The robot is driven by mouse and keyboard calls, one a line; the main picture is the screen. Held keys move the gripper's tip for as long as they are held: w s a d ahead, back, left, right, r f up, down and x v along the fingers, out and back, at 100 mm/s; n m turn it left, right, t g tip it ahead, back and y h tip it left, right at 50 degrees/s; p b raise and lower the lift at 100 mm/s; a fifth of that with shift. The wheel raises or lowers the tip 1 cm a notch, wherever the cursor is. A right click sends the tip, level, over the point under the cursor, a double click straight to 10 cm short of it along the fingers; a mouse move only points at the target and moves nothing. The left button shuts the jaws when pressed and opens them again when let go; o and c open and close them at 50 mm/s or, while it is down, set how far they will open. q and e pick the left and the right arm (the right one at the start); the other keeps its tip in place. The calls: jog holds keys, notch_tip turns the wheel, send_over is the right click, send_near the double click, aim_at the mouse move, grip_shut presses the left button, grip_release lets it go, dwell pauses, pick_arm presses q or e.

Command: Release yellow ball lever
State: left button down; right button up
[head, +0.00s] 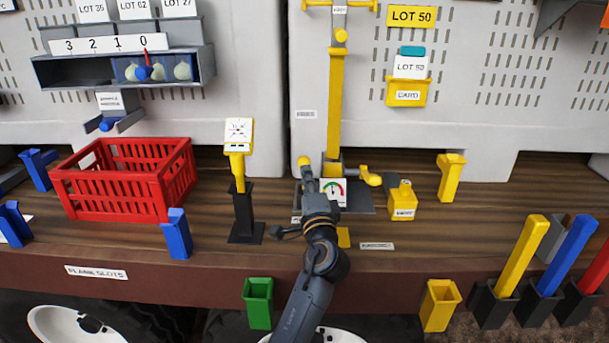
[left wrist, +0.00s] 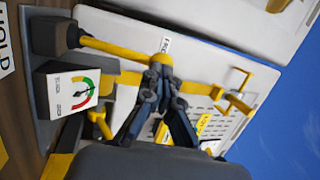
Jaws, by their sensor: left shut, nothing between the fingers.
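The lever's yellow ball (head: 304,160) shows at the left of the yellow post's foot in the head view. In the left wrist view the ball (left wrist: 161,61) sits at the end of a yellow rod (left wrist: 115,48) that comes from a dark block. My left gripper (head: 308,177) is shut and empty, its fingertips right at the ball. In the left wrist view the fingertips (left wrist: 158,74) overlap the ball's lower edge; I cannot tell whether they touch it. My right gripper is not in view.
A white gauge box (head: 333,192) stands beside my gripper, with the yellow post (head: 335,105) behind it. A yellow-headed stand (head: 240,150) and a red crate (head: 125,180) are to the left.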

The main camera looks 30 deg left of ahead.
pick_arm(q)
jog(key=shift+d+r, duration=0.1)
jog(key=shift+d, duration=0.05)
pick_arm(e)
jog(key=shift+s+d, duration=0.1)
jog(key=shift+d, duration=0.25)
